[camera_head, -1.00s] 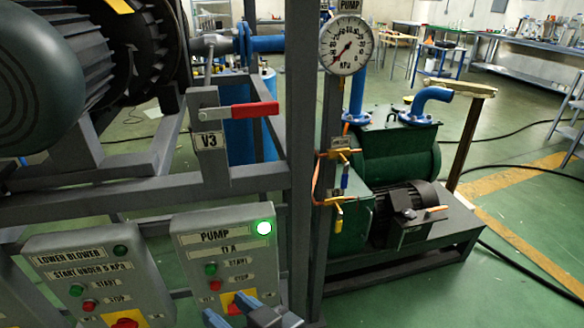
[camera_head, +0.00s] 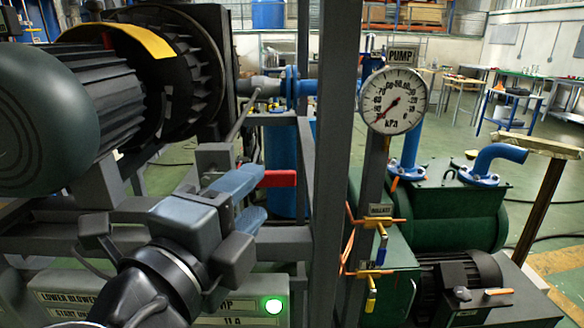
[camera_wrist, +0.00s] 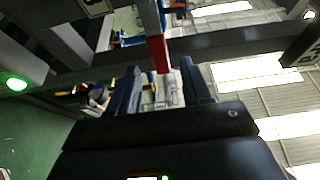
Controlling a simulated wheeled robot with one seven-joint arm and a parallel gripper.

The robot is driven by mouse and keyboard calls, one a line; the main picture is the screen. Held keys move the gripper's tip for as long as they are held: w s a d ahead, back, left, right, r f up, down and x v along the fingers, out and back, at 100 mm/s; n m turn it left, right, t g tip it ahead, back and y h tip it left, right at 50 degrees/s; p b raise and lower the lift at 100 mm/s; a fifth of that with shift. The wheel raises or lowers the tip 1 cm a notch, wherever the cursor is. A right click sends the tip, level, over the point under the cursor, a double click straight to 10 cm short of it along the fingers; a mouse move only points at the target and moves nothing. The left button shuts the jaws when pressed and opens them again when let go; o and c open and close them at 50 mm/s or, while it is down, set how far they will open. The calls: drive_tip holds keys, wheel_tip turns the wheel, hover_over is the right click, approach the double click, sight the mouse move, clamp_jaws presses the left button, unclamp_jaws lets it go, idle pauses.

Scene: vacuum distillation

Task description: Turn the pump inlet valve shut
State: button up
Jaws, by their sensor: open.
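The V3 valve's red lever handle (camera_head: 278,178) points to the right in the head view, on a grey frame bar. Its left part is hidden behind my gripper. My gripper (camera_head: 248,202) is open, its two blue-grey fingers just in front of and left of the visible handle. In the wrist view the red handle (camera_wrist: 158,54) shows just beyond and between the two spread fingertips of my gripper (camera_wrist: 163,88). I cannot tell whether the fingers touch it. The V3 label is hidden in the head view.
A grey upright post (camera_head: 336,150) stands right of the handle. The round gauge (camera_head: 393,101) and the green pump (camera_head: 455,217) are farther right. The large motor (camera_head: 65,110) overhangs at left. A lit green lamp (camera_head: 274,306) is on the pump panel below.

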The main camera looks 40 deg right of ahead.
sight(267, 182)
drive_tip(key=p+x, duration=0.2)
drive_tip(key=x, duration=0.5)
drive_tip(key=shift+w+d, duration=0.2)
drive_tip(key=shift+d, duration=0.15)
clamp_jaws()
idle(0.3)
